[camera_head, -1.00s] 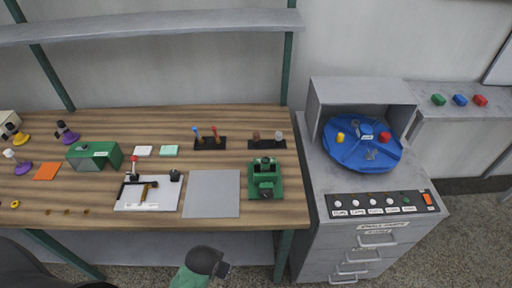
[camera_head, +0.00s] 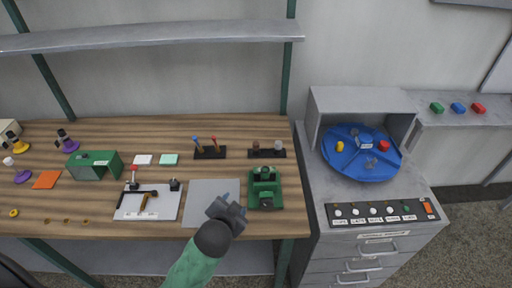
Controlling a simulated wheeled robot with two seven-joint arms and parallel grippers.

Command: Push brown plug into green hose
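A small brown piece (camera_head: 256,146), possibly the brown plug, stands upright in a black holder (camera_head: 268,154) at the back right of the bench. A pale grey piece (camera_head: 278,146) stands beside it. I cannot make out a green hose. My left gripper (camera_head: 235,203) reaches in from the bottom, over the front right of the grey mat (camera_head: 203,196). Its fingertips look apart and I see nothing between them. It is left of the green fixture (camera_head: 265,188), in front of the brown piece and apart from it. My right gripper is not in view.
The wooden bench (camera_head: 90,222) has a black rack (camera_head: 209,153) with blue and red handles, a white board (camera_head: 130,212) and a green box (camera_head: 93,165). A grey cabinet (camera_head: 385,212) with a blue turntable (camera_head: 361,172) stands right. A shelf (camera_head: 150,37) hangs above.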

